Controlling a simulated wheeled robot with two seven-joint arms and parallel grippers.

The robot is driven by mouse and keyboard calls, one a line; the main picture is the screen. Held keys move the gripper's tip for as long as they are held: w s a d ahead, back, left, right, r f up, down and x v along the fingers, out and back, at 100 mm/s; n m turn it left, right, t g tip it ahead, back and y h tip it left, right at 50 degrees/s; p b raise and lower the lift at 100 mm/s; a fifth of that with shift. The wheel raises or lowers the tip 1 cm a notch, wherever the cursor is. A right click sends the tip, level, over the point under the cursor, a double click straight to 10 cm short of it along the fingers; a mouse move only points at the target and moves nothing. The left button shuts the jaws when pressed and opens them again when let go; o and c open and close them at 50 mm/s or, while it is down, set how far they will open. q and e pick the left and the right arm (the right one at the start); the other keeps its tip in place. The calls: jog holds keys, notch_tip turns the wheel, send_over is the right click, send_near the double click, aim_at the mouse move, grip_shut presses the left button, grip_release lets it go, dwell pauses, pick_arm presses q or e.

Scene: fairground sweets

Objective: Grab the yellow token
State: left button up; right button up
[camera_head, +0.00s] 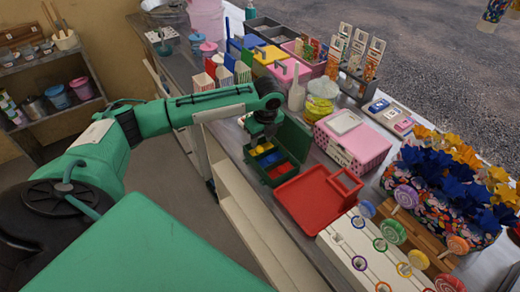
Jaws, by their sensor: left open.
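A green box (264,173) with an open green lid (294,138) stands on the counter. Its compartments hold small yellow, blue and red pieces. The yellow token (260,149) appears in the compartment at the far end, partly hidden by my gripper; I cannot tell whether there is more than one. The blue pieces (271,159) lie in the middle and the red pieces (281,170) at the near end. My left gripper (258,140) is open, pointing down just above the yellow compartment. Its fingertips are small and dark here. My right gripper is out of view.
A red tray (304,204) lies just in front of the box. A pink case (352,140) stands to the right, and a white rack with round lollipops (350,262) is nearer. Striped paper bags (225,76) and coloured boxes stand behind.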

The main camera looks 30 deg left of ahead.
aim_at(260, 149)
pick_arm(q)
jog(key=f, duration=0.3)
jog(key=shift+w+a+f+p, duration=0.15)
jog(key=shift+a+f+p, duration=0.15)
jog(key=shift+f+p, duration=0.1)
jog(key=shift+f, duration=0.15)
jog(key=c, duration=0.5)
jog(key=shift+c, duration=1.1)
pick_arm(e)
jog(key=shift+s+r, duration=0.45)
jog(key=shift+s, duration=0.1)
